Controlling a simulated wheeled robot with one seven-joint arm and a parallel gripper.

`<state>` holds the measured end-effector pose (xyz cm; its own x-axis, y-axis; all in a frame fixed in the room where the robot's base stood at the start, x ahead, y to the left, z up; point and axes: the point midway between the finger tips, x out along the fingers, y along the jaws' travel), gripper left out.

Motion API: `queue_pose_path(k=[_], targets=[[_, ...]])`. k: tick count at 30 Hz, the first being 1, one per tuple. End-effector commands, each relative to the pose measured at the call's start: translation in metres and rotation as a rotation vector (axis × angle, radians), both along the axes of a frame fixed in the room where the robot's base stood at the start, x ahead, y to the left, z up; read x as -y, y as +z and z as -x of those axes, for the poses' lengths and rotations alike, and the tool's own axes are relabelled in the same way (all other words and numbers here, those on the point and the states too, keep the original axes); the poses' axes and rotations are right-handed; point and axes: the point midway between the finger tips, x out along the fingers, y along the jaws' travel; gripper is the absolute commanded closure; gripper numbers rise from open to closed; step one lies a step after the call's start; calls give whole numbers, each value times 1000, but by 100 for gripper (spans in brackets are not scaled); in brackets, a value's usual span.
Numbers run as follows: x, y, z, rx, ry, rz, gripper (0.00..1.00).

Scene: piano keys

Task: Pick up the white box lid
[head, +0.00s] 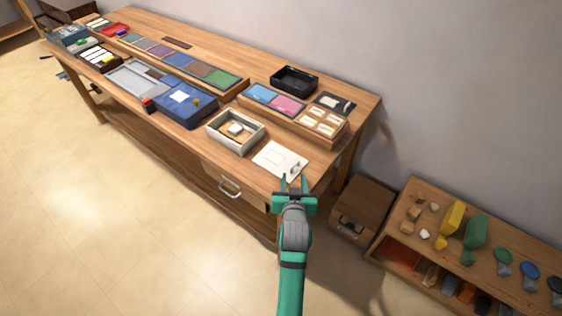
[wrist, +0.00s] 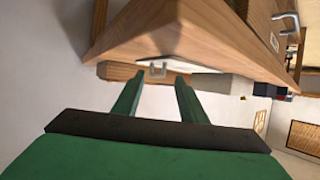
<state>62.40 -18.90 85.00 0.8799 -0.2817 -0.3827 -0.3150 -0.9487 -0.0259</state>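The white box lid (head: 279,160) appears as a flat white panel with faint outlines and a small handle-like piece at its right side. It lies on the wooden table near the front right corner. An open white-walled box (head: 236,131) stands just left of it with a small pale item inside. My gripper (head: 294,181) is at the table's front right edge, close to the lid in the picture and apparently empty. In the wrist view its two green fingers (wrist: 157,88) are spread apart with the table's corner ahead.
The wooden table (head: 335,124) holds a blue box (head: 185,103), a black tray (head: 294,80) and a block of pink and blue panels (head: 273,98) behind the lid. A drawer handle (head: 230,187) sticks out in front. A low shelf (head: 480,222) stands at right.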

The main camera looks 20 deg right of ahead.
Motion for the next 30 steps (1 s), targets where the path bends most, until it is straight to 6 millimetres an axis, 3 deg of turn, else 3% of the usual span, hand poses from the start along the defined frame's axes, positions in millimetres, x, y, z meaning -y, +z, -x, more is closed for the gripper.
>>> queue_pose_path(k=[9,19,24,30], targets=[[11,-13,-37,0,0,1,62],[13,-16,-43,0,1,0,62],[13,-16,-43,0,1,0,100],[13,-16,-43,0,1,0,100]])
